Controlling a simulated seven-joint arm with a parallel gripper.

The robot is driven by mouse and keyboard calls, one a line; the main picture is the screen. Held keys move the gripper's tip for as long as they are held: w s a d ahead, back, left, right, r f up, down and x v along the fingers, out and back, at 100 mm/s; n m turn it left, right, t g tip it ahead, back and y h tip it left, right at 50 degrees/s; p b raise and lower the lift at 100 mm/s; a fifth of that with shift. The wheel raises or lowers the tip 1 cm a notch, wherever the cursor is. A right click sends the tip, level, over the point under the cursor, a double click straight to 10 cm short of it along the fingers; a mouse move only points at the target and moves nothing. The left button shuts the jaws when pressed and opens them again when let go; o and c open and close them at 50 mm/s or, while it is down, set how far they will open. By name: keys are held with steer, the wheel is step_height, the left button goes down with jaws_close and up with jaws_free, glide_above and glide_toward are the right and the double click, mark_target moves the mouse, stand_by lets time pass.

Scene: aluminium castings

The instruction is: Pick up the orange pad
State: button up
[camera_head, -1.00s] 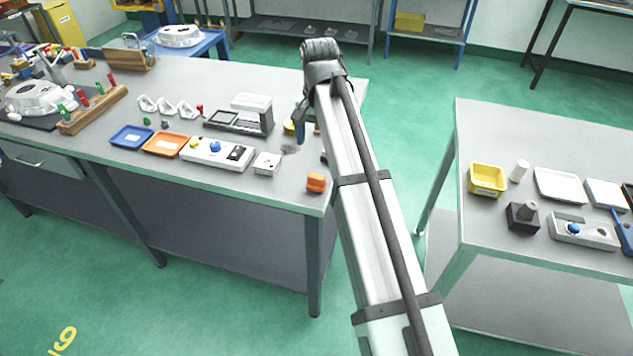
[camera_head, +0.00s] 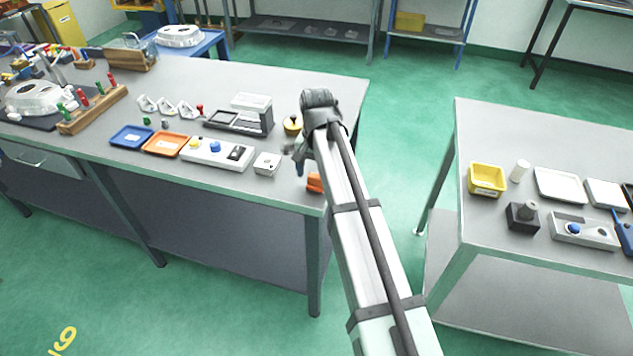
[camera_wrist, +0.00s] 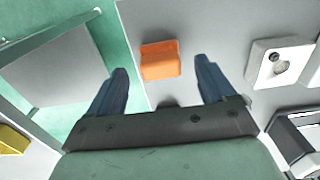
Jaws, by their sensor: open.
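The orange pad (camera_head: 314,183) is a small block near the front right corner of the left grey table, partly hidden by my arm in the head view. In the wrist view the orange pad (camera_wrist: 161,60) lies on the grey tabletop, ahead of the two blue fingers and between their lines. My gripper (camera_wrist: 163,82) is open with nothing between its fingers. In the head view my gripper (camera_head: 299,166) hangs just behind and left of the pad, its fingers small and partly hidden. I cannot tell its exact height above the table.
A white box with a round part (camera_head: 267,163) sits left of the pad, and a grey-white panel with knobs (camera_head: 217,152) stands farther left. A yellow-topped round thing (camera_head: 292,125) is behind. The table's edge is close to the pad; a second table (camera_head: 560,140) stands right across a floor gap.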

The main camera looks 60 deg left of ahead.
mark_target(316, 176)
step_height(316, 176, down, 3)
steer(key=shift+r, duration=0.2)
steer(key=c, duration=1.1)
step_height(316, 176, up, 10)
steer(key=shift+r, duration=0.1)
stand_by(0.4)
